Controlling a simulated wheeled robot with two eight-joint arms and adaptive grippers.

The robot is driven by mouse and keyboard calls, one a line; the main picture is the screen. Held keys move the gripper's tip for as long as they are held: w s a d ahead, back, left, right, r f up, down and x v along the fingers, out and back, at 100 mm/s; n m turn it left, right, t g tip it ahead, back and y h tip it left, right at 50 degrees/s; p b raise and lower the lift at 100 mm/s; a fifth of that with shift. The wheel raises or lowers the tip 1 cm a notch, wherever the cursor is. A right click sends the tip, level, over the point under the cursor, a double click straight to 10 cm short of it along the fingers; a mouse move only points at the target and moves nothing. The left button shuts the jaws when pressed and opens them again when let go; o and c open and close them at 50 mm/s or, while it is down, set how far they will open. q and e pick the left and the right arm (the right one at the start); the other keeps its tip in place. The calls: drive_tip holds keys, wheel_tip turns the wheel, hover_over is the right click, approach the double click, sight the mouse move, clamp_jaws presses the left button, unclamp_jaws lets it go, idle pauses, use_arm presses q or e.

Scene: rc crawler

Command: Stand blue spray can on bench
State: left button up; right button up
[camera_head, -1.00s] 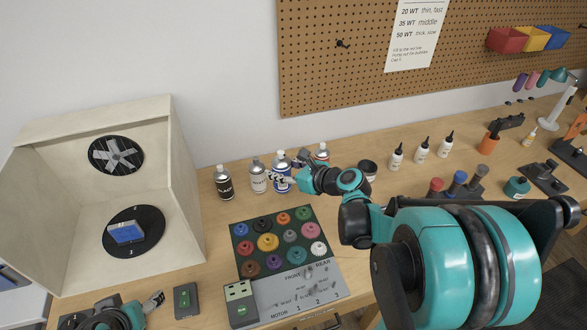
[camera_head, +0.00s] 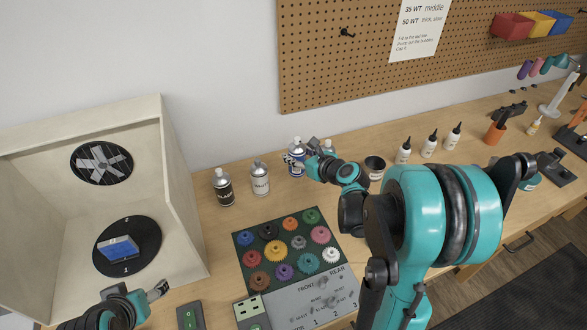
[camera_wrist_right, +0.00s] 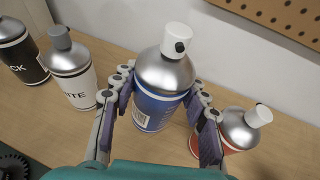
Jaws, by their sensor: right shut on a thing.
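The blue spray can (camera_head: 297,157) is upright at the back of the bench (camera_head: 215,232), in a row with other cans. It has a white cap and a silver shoulder in the right wrist view (camera_wrist_right: 158,105). My right gripper (camera_head: 303,160) is shut on the can's body, one finger on each side. I cannot tell if the can's base touches the bench. My left gripper (camera_head: 157,291) is at the lower left, in front of the booth, away from the can. Its finger opening is unclear.
Black (camera_head: 222,187) and white (camera_head: 260,178) cans stand left of the blue one. A red can (camera_wrist_right: 228,130) stands close on its right. A tray of coloured gears (camera_head: 287,250) lies in front. A booth (camera_head: 185,200) is at the left.

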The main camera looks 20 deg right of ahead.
drive_tip(key=shift+w+a+f, duration=0.35)
drive_tip(key=shift+a+f, duration=0.05)
wheel_tip(320, 180, down, 4)
drive_tip(key=shift+b, duration=1.1)
drive_tip(key=shift+r, duration=0.1)
drive_tip(key=shift+f, duration=0.2)
drive_tip(key=o, duration=1.3)
drive_tip(key=shift+r, duration=0.1)
drive_tip(key=shift+c, duration=0.2)
